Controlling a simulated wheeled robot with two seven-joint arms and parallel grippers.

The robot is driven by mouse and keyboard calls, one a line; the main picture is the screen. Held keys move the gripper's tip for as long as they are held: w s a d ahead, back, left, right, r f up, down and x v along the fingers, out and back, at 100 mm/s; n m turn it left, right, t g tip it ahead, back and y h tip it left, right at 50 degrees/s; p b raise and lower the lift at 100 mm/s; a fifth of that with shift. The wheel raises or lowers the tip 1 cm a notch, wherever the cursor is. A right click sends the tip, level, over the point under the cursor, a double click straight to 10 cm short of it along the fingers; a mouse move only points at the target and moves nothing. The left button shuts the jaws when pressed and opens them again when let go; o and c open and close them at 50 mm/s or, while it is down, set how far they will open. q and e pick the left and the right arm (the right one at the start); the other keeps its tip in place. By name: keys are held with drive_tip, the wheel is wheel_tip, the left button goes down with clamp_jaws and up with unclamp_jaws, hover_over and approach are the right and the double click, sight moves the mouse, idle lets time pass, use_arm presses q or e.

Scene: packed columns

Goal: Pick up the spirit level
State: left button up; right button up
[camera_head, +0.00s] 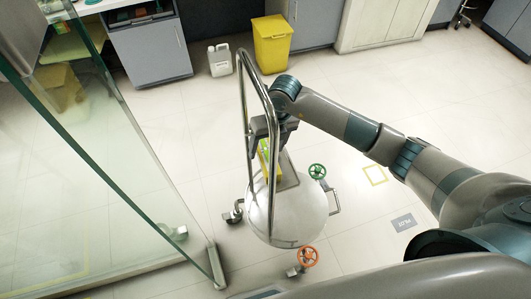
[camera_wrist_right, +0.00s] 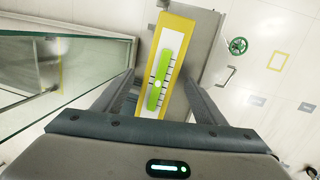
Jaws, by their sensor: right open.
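The spirit level (camera_wrist_right: 181,30) is a yellow bar with a white panel, tick marks and a bright green vial. It lies on a grey flat plate (camera_wrist_right: 204,45) in the right wrist view. It also shows as a small yellow-green strip (camera_head: 265,160) in the head view, partly hidden behind a metal rail. My right gripper (camera_wrist_right: 160,78) is open, its fingers on either side of the level. In the head view, my right gripper (camera_head: 262,140) is just above the level; contact cannot be told. My left gripper is out of view.
The plate tops a rounded white vessel (camera_head: 287,218) with a tall metal hoop rail (camera_head: 243,90) close beside my gripper. Green (camera_head: 317,171) and orange (camera_head: 307,256) valve wheels stick out. A glass panel (camera_head: 90,130) stands left. Open floor lies around the vessel.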

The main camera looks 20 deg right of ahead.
sight(264, 149)
drive_tip(key=c, duration=1.4)
drive_tip(key=shift+o, duration=0.2)
drive_tip(key=shift+r, duration=0.15)
drive_tip(key=shift+r+b, duration=0.5)
drive_tip(key=shift+r, duration=0.05)
wheel_tip(264, 149, up, 2)
drive_tip(key=shift+w+r+b, duration=0.1)
drive_tip(key=shift+r+b, duration=0.1)
drive_tip(key=shift+b, duration=0.45)
drive_tip(key=shift+s+d+r+b, duration=0.6)
drive_tip(key=shift+s+d+r, duration=0.55)
drive_tip(key=shift+s, duration=0.5)
drive_tip(key=shift+s+d+r+b, duration=0.65)
drive_tip(key=shift+s+d+r, duration=0.35)
drive_tip(key=shift+s+r, duration=0.5)
drive_tip(key=shift+s+d+r+b, duration=0.6)
drive_tip(key=shift+s+d+r, duration=0.45)
drive_tip(key=shift+s, duration=0.75)
